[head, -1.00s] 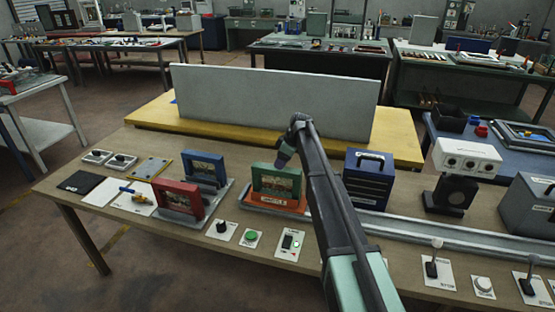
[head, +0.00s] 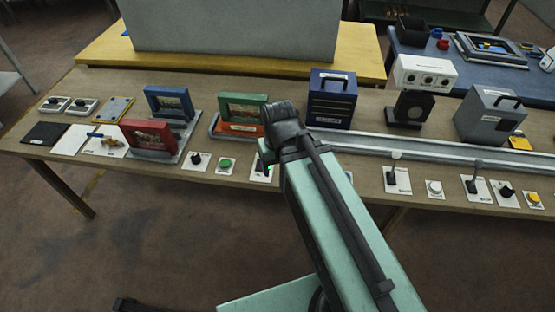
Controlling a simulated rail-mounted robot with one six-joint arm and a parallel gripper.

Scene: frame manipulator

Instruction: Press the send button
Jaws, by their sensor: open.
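Several round push buttons sit on small white plates along the table's front edge. A green button (head: 225,164) is left of my arm, a white button (head: 434,187) is right of it, and a yellow button (head: 533,198) is at the far right. Their labels are too small to read, so I cannot tell which is the send button. My arm rises from the bottom centre to a dark joint above the table. My gripper's fingers cannot be made out; the arm hides what lies beyond that joint.
A switch plate (head: 257,174) is partly covered by my arm. Levers (head: 391,176) and a black knob (head: 197,160) stand along the front. Behind are a red framed block (head: 148,135), a blue box (head: 331,97), a metal rail (head: 440,149) and a grey box (head: 489,115).

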